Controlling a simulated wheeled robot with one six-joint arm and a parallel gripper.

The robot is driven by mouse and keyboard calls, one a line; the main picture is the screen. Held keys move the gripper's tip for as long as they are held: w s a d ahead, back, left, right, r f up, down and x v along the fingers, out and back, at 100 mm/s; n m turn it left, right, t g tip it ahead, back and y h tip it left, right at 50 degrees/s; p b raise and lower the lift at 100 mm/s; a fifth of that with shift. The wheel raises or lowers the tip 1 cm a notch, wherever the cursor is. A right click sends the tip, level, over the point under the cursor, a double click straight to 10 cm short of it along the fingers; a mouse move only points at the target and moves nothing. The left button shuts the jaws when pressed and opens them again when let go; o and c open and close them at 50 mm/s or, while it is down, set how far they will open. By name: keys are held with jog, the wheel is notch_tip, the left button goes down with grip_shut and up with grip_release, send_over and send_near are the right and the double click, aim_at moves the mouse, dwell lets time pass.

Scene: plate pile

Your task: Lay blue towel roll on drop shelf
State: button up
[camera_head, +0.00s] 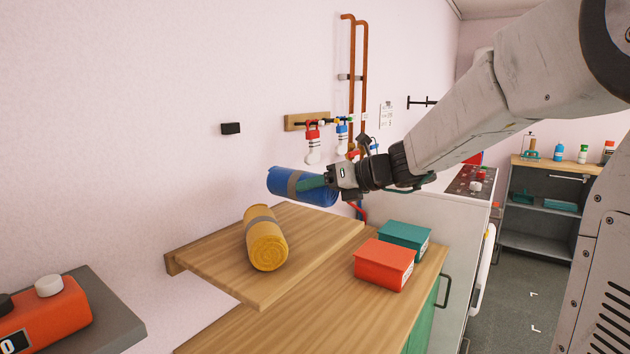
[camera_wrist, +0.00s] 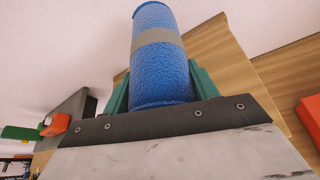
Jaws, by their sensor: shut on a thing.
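The blue towel roll (camera_head: 288,184) has a grey band around its middle. My gripper (camera_head: 318,184) is shut on it, near the wall, above the far right part of the wooden shelf. In the wrist view the blue roll (camera_wrist: 160,75) stands out lengthwise between the green fingers. The wooden drop shelf (camera_head: 300,240) is fixed to the pink wall. A yellow towel roll (camera_head: 265,240) with a grey band lies on it, left of its middle. The blue roll appears apart from the shelf.
A red box (camera_head: 384,266) and a green box (camera_head: 404,235) stand on the lower wooden counter (camera_head: 300,325) to the right. The shelf's right part is bare.

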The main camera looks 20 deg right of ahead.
jog(key=shift+f, duration=2.6)
jog(key=shift+f, duration=0.6)
jog(key=o, duration=1.2)
jog(key=shift+o, duration=0.2)
